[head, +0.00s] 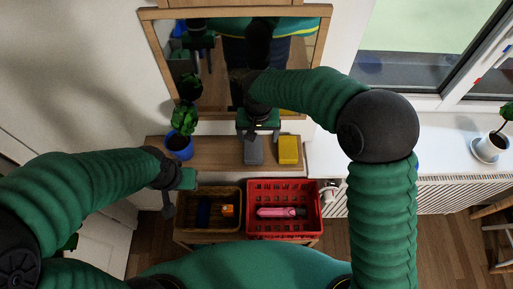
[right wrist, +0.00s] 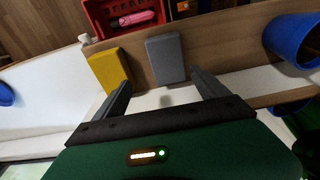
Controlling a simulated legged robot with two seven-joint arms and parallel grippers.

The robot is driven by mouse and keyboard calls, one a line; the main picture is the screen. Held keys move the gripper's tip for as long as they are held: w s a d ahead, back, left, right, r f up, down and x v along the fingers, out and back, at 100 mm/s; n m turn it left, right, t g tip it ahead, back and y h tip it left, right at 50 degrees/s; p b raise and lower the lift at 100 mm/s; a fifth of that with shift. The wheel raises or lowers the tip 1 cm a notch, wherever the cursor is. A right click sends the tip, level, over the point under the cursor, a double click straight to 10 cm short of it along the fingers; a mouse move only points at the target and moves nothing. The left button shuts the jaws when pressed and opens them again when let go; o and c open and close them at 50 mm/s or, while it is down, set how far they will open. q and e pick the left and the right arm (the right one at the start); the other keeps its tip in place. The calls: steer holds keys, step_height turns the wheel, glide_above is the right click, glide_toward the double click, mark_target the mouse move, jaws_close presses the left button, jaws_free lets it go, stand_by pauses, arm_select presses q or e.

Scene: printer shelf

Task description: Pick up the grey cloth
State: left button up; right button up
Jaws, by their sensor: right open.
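The grey cloth (head: 253,151) is a small flat block-like piece lying on the wooden shelf, left of a yellow one. It also shows in the right wrist view (right wrist: 166,60). My right gripper (head: 258,132) is above the back of the shelf. In the right wrist view its two fingers (right wrist: 165,88) are apart, with the grey cloth beyond the tips and roughly between them; nothing is held. My left gripper (head: 168,198) hangs at the left beside the wicker basket, and I cannot tell whether its fingers are open.
The yellow cloth (head: 289,149) lies close to the right of the grey one. A blue plant pot (head: 180,147) stands at the shelf's left end. A wicker basket (head: 208,188) and a red crate (head: 284,184) sit below in front. A mirror (head: 148,50) stands behind the shelf.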

mark_target(253, 147)
steer(key=f, duration=0.2)
steer(key=a+f+p, duration=0.1)
steer(key=f, duration=0.2)
steer(key=a+f+p, duration=0.1)
steer(key=f, duration=0.1)
steer(key=shift+w+a+f, duration=0.15)
steer(key=shift+a+f, duration=0.1)
steer(key=shift+f, duration=0.1)
steer(key=shift+w+d+f, duration=0.1)
steer(key=shift+d+f, duration=0.1)
steer(key=shift+f, duration=0.05)
steer(key=shift+w+d, duration=0.1)
steer(key=shift+d, duration=0.45)
steer(key=c, duration=0.5)
steer(key=shift+a, duration=0.55)
steer(key=c, duration=1.1)
arm_select(q)
steer(key=shift+a+r, duration=0.7)
steer(key=shift+r, duration=0.25)
arm_select(e)
steer(key=shift+d, duration=0.2)
